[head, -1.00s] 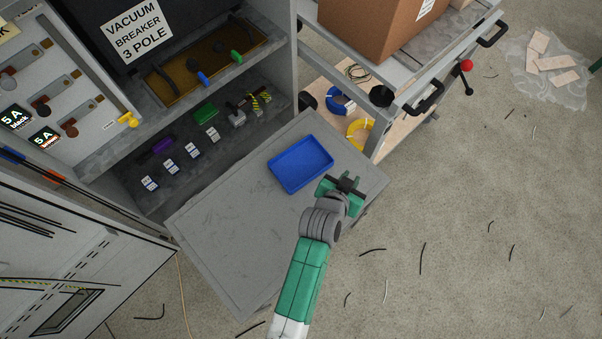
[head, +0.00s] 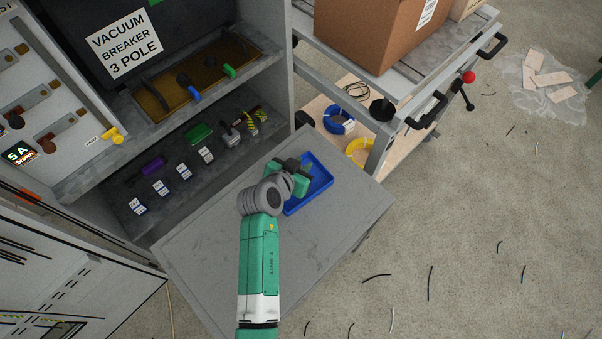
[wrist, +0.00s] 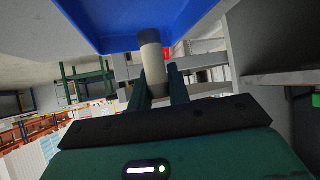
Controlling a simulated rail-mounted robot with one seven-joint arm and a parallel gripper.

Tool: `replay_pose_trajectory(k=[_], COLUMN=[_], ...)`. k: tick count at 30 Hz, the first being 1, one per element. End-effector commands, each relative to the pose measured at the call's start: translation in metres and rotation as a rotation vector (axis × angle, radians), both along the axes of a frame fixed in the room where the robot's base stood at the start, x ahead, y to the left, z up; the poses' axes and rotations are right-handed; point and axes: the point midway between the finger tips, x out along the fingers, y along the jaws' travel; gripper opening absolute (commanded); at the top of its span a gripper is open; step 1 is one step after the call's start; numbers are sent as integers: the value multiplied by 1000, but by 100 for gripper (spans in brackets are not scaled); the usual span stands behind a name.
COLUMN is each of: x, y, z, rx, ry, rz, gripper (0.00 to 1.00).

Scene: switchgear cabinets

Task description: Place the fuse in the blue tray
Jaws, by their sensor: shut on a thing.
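The blue tray (head: 318,190) lies on the grey pull-out shelf in front of the cabinet. My gripper (head: 298,170) is over the tray's left and far part in the head view and hides some of it. In the wrist view the gripper (wrist: 160,82) is shut on a pale cylindrical fuse (wrist: 151,60) with dark ends. The underside or wall of the blue tray (wrist: 130,22) fills the top of the wrist view, close to the fuse's far end. I cannot tell whether the fuse touches the tray. The fuse is not clearly visible in the head view.
The grey shelf (head: 215,255) has bare room in front of the tray. Behind it, the cabinet compartment holds several small fuse-like parts, a purple piece (head: 153,166) and a green piece (head: 199,133). A cart (head: 395,145) with cable coils stands to the right.

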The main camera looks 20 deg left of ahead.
Motion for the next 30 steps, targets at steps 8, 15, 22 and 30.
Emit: replay_pose_trajectory(k=[8,15,22,30], x=[0,0,0,0], y=[1,1,0,0], z=[-23,-35,-38,-38], rx=[0,0,0,0], ry=[3,0,1,1], rz=[-1,-1,-1,-1], gripper=[0,0,24,40])
